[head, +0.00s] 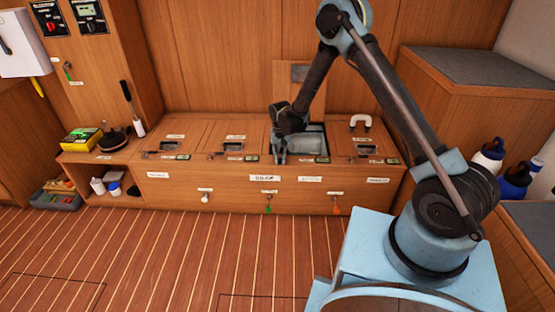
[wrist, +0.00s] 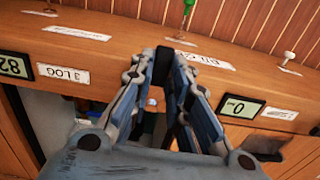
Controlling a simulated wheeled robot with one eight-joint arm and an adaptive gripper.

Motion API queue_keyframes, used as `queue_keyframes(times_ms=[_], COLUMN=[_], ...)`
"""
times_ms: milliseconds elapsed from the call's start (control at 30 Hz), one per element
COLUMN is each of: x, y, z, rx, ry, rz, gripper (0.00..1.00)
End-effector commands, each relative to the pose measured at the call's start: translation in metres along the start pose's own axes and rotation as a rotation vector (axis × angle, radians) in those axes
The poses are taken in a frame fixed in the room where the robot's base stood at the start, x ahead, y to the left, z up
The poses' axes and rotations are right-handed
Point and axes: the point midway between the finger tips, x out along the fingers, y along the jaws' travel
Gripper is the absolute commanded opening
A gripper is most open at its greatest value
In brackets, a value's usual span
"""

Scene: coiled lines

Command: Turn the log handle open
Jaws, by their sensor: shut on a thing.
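The third floor-level locker in the row stands open, its lid (head: 300,73) raised against the back wall. A "3 LOG" label (wrist: 68,74) is on its front rim. My gripper (head: 279,158) points down at the left part of this opening. In the wrist view its two blue-grey fingers converge to closed tips (wrist: 172,62) over the rim, with black material between them. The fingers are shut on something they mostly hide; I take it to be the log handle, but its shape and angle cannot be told.
White, green (head: 268,203) and orange handles line the front face. A display reading 0 (wrist: 238,107) is on the neighbouring rim. The plank floor in front is clear.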

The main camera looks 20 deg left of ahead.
Motion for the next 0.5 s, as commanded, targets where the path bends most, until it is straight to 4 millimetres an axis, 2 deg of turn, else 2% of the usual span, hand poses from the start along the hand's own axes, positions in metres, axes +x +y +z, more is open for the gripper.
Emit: queue_keyframes(times_ms=[400, 433, 500], x=[0.0004, 0.0004, 0.0003], y=[0.0036, 0.0037, 0.0040], z=[0.0026, 0.0026, 0.0019], rx=[0.010, 0.010, 0.011], ry=[-0.008, -0.008, -0.007], rz=[0.000, 0.000, 0.000], gripper=[0.00, 0.21, 0.37])
